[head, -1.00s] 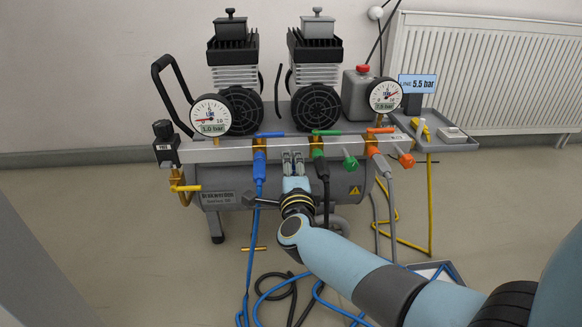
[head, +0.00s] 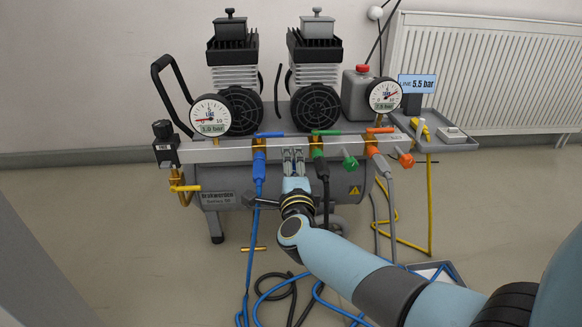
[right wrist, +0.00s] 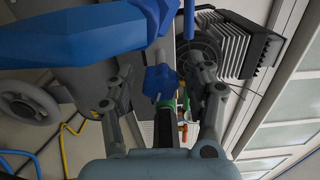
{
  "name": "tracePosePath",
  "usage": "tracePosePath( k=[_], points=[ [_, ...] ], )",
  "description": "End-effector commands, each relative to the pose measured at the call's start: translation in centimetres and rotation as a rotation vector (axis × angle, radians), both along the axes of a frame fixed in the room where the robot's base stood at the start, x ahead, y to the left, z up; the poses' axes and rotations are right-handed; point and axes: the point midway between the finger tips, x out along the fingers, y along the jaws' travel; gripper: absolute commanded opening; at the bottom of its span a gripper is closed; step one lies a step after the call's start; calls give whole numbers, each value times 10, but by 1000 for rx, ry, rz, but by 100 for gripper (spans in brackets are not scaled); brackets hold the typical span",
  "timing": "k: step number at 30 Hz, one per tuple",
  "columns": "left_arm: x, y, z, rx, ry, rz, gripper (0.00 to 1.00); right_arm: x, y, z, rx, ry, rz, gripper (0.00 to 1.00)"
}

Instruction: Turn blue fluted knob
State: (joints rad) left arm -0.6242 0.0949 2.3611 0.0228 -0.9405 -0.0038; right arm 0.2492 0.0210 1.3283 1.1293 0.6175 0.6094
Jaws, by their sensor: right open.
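The blue fluted knob (right wrist: 160,82) shows in the right wrist view, between the two spread fingers of my right gripper (right wrist: 163,92). A gap shows between the knob and the fingers. In the head view my right gripper (head: 293,158) is in front of the manifold, just right of the blue-handled valve (head: 259,147), and it hides the knob there. My left gripper is not in view.
A green knob (head: 350,162) and an orange knob (head: 405,160) sit to the right along the manifold. A blue hose (head: 256,215) hangs close left of my gripper. The left gauge (head: 210,117) and right gauge (head: 385,95) stand above the manifold.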

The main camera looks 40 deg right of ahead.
Motion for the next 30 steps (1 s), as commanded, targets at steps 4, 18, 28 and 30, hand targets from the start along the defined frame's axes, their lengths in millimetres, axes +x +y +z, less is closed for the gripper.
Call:
tracePosePath(
  k=[4,18,28,30],
  points=[
    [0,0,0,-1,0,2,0,-14,9,-2,2,2,0,54],
    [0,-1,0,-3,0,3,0,-93,57,-1,2,3,-1,54],
    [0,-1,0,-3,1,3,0,-102,63,-1,1,1,0,54],
    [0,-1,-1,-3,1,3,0,-102,63,-1,1,1,0,54]
  ],
)
